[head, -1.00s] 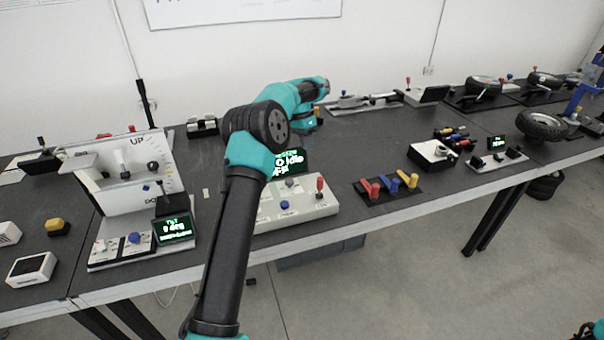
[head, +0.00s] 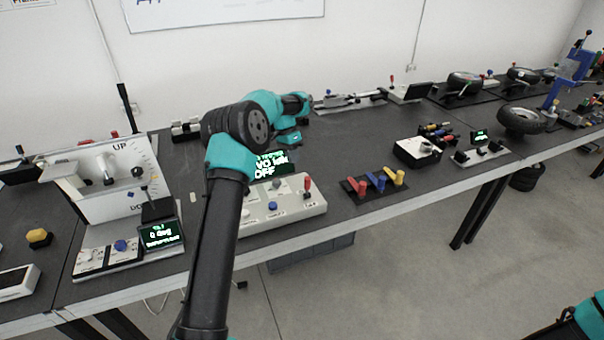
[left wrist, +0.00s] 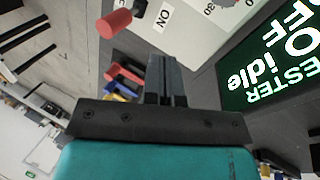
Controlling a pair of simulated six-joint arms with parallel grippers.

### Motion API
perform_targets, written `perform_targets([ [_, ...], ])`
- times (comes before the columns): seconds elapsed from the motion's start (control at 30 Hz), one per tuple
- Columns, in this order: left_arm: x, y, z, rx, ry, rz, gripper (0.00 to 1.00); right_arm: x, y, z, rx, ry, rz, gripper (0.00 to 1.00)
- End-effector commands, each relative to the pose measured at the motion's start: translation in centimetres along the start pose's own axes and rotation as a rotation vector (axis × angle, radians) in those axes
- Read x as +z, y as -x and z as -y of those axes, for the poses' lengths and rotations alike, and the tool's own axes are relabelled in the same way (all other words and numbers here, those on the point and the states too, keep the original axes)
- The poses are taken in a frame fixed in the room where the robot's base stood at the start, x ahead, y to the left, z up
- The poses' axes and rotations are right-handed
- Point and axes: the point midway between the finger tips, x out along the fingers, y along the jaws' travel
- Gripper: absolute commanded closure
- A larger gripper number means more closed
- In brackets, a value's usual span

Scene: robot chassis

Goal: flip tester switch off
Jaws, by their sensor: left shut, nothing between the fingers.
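The tester is a white box (head: 285,213) on the dark bench, with a red-tipped lever switch (head: 307,186) at its right side and a blue knob (head: 272,206). Its display (head: 270,168) reads "idle" and "OFF" and is partly covered by my arm. In the left wrist view the red switch tip (left wrist: 115,23) is beside an "ON" label, up and left of my fingers. My left gripper (left wrist: 164,62) is shut and empty, apart from the switch. In the head view its fingers are hidden or too small to make out. My right gripper is not in view.
Red, blue and yellow handles (head: 377,185) stand right of the tester. A white panel marked "UP" (head: 110,185) with a small display stands left. Another white box (head: 418,150) and a wheel (head: 521,119) are farther right. Bare bench lies behind the handles.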

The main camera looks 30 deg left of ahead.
Motion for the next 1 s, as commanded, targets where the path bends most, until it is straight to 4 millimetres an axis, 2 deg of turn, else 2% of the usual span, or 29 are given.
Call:
perform_targets([
  [0.23,0.1,-4.2,-0.1,0.001,0.000,0.002,1.00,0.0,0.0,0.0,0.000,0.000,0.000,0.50],
  [0.4,-0.1,-4.8,-2.3,0.000,-0.002,0.000,1.00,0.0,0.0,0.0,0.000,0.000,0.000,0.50],
  [0.53,0.0,-5.2,-3.3,0.000,0.000,0.001,1.00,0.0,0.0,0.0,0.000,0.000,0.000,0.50],
  [1.0,-0.1,-5.5,-3.8,-0.002,-0.001,0.000,1.00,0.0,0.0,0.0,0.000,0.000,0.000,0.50],
])
